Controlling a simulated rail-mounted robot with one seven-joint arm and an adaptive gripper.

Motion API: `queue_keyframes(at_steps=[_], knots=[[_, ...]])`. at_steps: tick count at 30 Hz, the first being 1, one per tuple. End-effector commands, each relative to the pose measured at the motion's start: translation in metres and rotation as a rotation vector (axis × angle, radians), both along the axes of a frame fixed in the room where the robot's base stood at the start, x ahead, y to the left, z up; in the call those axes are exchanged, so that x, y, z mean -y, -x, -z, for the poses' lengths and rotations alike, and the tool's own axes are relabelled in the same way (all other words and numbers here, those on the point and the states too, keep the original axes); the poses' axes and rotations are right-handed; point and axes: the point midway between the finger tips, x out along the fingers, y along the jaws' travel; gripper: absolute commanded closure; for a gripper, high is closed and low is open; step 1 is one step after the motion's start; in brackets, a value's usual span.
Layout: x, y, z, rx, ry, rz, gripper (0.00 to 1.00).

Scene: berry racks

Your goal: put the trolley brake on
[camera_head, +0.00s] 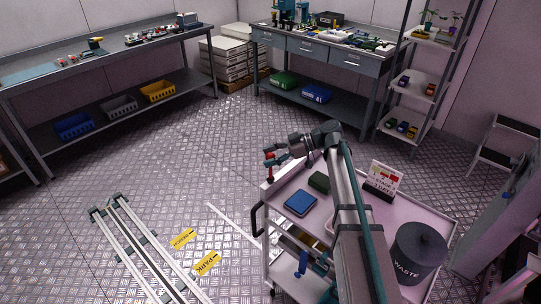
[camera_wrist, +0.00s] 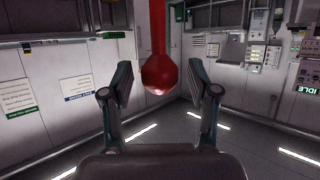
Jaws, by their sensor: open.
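The trolley (camera_head: 447,226) is a pale cart with shelves and a black push handle (camera_head: 258,221) on its left side. A red brake lever with a round knob (camera_wrist: 158,74) hangs into the wrist view from the top edge, between my two fingers. In the head view, a small red part of the lever (camera_head: 270,176) shows at the trolley's left back corner. My gripper (camera_head: 270,158) is over that corner, with its fingers apart on either side of the knob. In the wrist view, gaps show between the knob and both fingers. The lever's base is not clear.
The trolley top holds a blue box (camera_head: 300,202), a dark green box (camera_head: 319,182), a sign (camera_head: 384,178) and a dark waste bin (camera_head: 418,252). Yellow park labels (camera_head: 206,263) and pale rails (camera_head: 137,250) lie on the floor. Open floor (camera_head: 210,150) lies beyond the trolley.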

Motion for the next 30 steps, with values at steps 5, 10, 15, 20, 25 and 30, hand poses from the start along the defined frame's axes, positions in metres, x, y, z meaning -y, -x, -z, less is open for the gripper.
queue_keyframes(at_steps=[5, 10, 15, 20, 25, 30], knots=[[0.000, 0.000, 0.000, 0.000, 0.000, 0.000, 0.50], [0.000, 0.000, 0.000, 0.000, 0.000, 0.000, 0.78], [0.000, 0.000, 0.000, 0.000, 0.000, 0.000, 1.00], [0.000, 0.000, 0.000, 0.000, 0.000, 0.000, 1.00], [-0.004, 0.000, 0.000, -0.003, 0.004, -0.005, 1.00], [-0.025, -0.001, 0.000, -0.020, 0.027, -0.026, 1.00]])
